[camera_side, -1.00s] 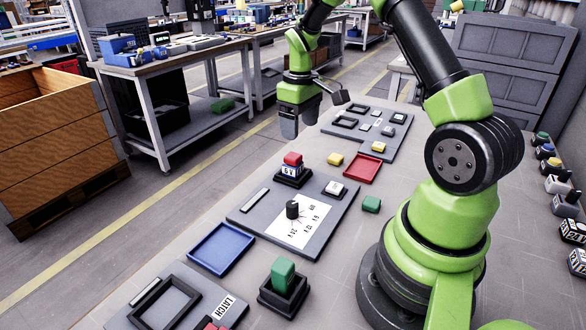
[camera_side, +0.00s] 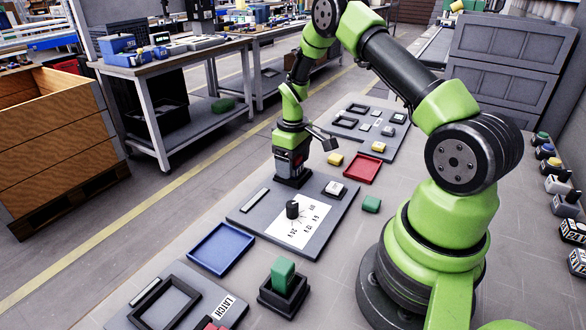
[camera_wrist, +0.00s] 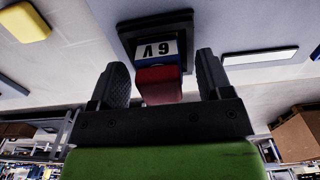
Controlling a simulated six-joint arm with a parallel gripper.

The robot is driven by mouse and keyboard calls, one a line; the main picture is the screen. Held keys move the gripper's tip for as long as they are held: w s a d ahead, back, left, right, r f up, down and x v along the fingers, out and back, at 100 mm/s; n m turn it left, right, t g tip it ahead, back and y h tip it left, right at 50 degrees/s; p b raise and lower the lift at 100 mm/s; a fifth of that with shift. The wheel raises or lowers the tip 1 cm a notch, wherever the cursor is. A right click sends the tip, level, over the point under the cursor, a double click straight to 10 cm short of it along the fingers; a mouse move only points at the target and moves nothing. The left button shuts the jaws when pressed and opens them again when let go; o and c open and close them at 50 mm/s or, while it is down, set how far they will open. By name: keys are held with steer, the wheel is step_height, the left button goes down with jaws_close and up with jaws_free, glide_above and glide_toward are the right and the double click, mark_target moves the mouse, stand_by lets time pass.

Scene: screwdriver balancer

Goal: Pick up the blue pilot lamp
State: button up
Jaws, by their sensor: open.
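A block with a red cap, blue edges and a white label reading 6V (camera_wrist: 158,84) stands in a black square holder (camera_wrist: 185,20). In the wrist view it sits between the two fingers of my gripper (camera_wrist: 161,62). The fingers are open on either side, with gaps between them and the block. In the side view my gripper (camera_side: 291,172) is low over the holder and hides most of the block. No separate lamp that is clearly the blue pilot lamp can be made out.
A panel with a black knob (camera_side: 292,209) lies in front, near a blue tray (camera_side: 221,249). A red tray (camera_side: 362,169), a yellow block (camera_side: 335,159) and a green block (camera_side: 371,204) lie nearby. Several small capped items line the right edge.

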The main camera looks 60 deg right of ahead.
steer(key=c, duration=1)
